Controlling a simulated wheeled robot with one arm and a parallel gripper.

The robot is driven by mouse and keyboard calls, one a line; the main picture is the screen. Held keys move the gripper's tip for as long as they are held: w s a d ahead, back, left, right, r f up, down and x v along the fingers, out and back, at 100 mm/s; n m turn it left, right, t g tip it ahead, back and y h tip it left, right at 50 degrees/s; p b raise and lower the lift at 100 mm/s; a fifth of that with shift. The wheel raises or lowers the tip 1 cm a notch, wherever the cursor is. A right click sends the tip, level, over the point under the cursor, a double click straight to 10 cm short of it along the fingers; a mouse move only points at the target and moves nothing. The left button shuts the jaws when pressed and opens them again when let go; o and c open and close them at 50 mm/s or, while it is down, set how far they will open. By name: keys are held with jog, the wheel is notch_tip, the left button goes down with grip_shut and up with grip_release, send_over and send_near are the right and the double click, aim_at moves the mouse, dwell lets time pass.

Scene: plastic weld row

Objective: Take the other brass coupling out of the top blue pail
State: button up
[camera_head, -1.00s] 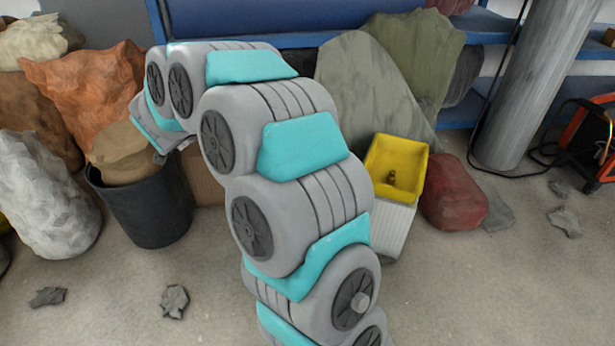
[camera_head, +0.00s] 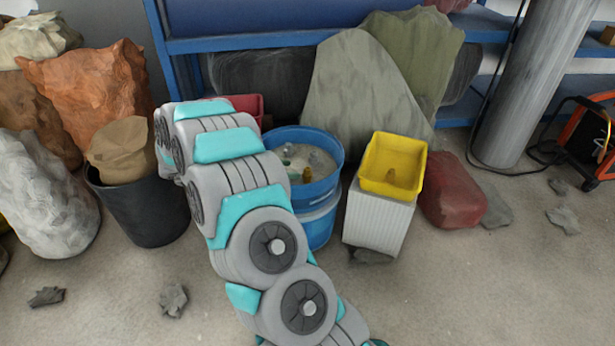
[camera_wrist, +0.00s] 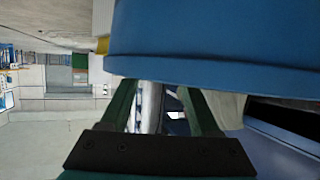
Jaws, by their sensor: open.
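The top blue pail (camera_head: 325,186) stands on another blue pail (camera_head: 320,228) in the head view. Its open top shows whitish and grey contents. A small brass coupling (camera_head: 307,174) shows inside near its front right wall. In the wrist view my gripper (camera_wrist: 162,100) is open, with two dark green fingers spread and nothing seen held. The blue pail's side (camera_wrist: 220,45) fills the upper right, close to the fingers, and seems to cover their tips.
The yellow bin sits on a pale ribbed box (camera_head: 377,222) right of the pails. A red sack (camera_head: 453,192) lies beyond it. A black bin (camera_head: 150,212) with a brown bag stands left. A red container (camera_head: 247,104) is behind my arm. The front floor is mostly clear.

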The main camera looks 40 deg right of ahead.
aim_at(307, 169)
jog(key=shift+b+x, duration=0.45)
jog(key=shift+x, duration=2.1)
jog(key=shift+s+r, duration=0.1)
grip_shut()
